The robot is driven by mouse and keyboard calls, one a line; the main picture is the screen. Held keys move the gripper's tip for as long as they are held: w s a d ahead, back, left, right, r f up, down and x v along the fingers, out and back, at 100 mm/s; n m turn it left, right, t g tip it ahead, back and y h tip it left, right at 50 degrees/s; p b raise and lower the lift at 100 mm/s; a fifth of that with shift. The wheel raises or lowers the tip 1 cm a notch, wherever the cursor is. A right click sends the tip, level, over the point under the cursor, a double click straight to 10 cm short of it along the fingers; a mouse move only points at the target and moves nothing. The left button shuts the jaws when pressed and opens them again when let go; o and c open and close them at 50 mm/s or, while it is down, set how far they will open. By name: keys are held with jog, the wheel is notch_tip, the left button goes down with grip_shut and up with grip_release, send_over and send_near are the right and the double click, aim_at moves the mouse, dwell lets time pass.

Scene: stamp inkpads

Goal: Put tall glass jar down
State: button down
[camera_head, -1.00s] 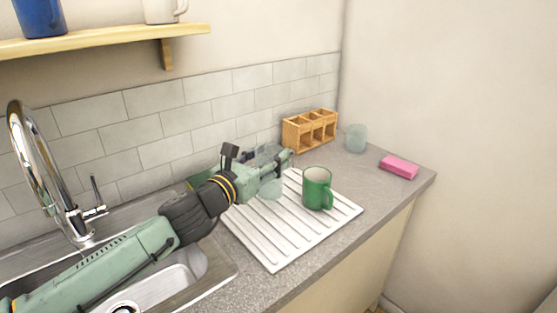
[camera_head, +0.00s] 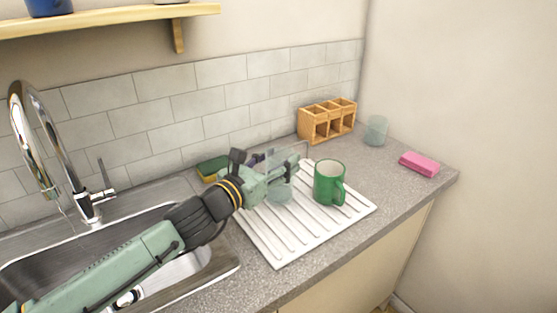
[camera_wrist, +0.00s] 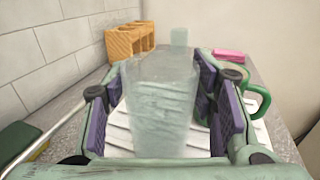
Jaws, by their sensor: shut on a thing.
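The tall glass jar (camera_wrist: 160,105) is clear and pale, and stands between the purple-padded fingers of my gripper in the wrist view. My gripper (camera_head: 282,178) is shut on it. In the head view the glass (camera_head: 279,190) shows faintly below and between the fingers, over the left back part of the white ribbed drainboard (camera_head: 290,238). The jar looks about upright. I cannot tell whether its base touches the board.
A green mug (camera_head: 329,184) stands on the board just right of my gripper. Behind are a wooden compartment box (camera_head: 327,121), another glass (camera_head: 375,131) and a pink sponge (camera_head: 419,164). A green-and-yellow sponge (camera_head: 212,169) lies behind my wrist. The sink is at left.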

jog(key=c, duration=0.7)
grip_release()
jog(key=shift+f, duration=0.1)
jog(key=shift+r+p, duration=0.25)
jog(key=shift+p, duration=0.1)
jog(key=b+v, duration=0.4)
jog(key=v, duration=0.8)
jog(key=shift+f, duration=0.1)
